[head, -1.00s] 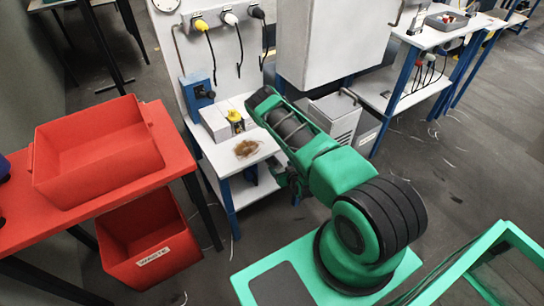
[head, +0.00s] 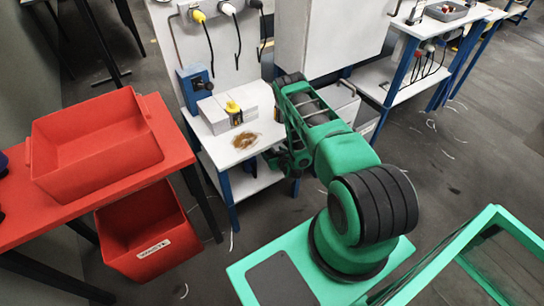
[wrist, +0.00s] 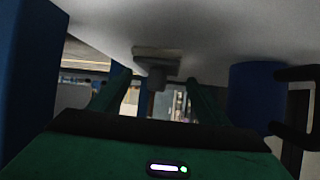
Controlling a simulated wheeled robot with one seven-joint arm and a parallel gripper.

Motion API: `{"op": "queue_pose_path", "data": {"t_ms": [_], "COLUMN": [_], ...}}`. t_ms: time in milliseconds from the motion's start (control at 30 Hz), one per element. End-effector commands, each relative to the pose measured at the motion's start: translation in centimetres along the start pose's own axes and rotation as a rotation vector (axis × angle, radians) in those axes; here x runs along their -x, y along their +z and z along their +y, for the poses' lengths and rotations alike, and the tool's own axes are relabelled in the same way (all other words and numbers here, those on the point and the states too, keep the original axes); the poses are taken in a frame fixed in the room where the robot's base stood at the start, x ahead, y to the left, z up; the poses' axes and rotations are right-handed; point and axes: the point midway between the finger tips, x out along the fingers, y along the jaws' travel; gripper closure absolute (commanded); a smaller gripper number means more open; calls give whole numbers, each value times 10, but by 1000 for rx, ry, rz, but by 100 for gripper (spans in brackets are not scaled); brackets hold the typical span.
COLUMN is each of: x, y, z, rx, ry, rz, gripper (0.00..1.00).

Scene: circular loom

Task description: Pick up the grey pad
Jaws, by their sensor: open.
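In the wrist view, a small grey pad-like block (wrist: 157,54) with a short grey stub below it sits against a pale overhanging surface. I take it to be the grey pad, but the view is dark. My gripper (wrist: 157,85) is open, and its two green fingers point towards the block, one to each side and lower in the picture. The fingers look apart from it. In the head view, my gripper (head: 277,160) is at the right edge of the small white table (head: 222,152), partly hidden by my arm. I cannot make out the pad there.
White boxes (head: 258,94), a yellow item (head: 233,109) and brown fluff (head: 244,140) are on the table. Red bins (head: 97,145) stand left. A large white cabinet (head: 330,40) is behind my arm. In the wrist view, a blue cylinder (wrist: 256,92) is close on the right.

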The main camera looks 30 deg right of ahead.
Motion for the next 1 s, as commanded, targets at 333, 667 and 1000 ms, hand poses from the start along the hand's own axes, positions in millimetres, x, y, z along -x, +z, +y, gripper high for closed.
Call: {"op": "queue_pose_path", "data": {"t_ms": [333, 667, 1000], "x": [-14, -14, -12], "y": [0, 0, -5], "z": [0, 0, -1], "rx": [-1, 0, 0], "ry": [1, 0, -1], "rz": [-1, -1, 0], "gripper": [30, 73, 73]}}
